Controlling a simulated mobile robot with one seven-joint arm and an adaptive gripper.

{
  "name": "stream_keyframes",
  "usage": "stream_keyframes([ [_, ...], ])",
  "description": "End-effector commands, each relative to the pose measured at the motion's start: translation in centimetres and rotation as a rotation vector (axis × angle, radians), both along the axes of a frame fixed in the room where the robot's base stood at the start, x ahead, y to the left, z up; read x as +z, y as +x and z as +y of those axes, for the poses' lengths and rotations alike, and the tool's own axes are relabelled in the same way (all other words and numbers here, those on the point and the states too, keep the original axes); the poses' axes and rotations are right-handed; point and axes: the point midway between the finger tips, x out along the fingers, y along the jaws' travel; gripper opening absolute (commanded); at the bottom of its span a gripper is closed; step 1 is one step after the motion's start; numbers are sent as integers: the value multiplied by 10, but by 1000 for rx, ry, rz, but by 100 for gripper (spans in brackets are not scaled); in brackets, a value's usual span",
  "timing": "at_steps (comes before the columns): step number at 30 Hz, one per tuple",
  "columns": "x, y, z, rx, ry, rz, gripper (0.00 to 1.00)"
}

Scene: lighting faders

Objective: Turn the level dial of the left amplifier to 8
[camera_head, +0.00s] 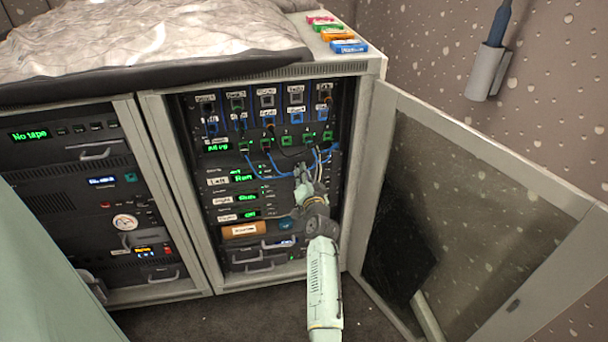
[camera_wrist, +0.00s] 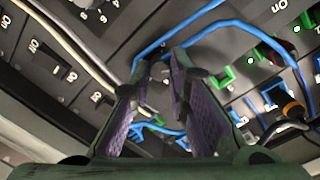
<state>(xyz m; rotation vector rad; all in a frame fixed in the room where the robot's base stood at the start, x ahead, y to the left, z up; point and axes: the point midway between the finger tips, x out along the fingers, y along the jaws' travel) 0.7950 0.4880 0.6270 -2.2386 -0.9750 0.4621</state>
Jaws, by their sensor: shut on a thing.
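The left amplifier is the dark rack unit labelled "Left" (camera_head: 217,181), with a lit green "Run" display (camera_head: 243,177), in the head view. My gripper (camera_head: 302,172) is at the right end of this unit's front. In the wrist view my gripper (camera_wrist: 163,62) has its two purple-padded fingers close together, tips against the panel. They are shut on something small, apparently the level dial. The dial, its pointer and its scale are hidden by the fingers, so I cannot read its setting.
Blue cables (camera_wrist: 205,25) run across the panel close to the fingertips. Another unit with a "Run" display (camera_head: 248,197) sits below. An open glass door (camera_head: 440,230) stands right of my arm. Coloured boxes (camera_head: 335,34) lie on top.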

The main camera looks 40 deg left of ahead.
Motion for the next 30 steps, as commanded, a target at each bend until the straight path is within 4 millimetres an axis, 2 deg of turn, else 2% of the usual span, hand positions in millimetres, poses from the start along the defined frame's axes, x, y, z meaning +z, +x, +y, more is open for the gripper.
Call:
stream_keyframes([
  [30,-1,1,-1,1,626,736,0],
])
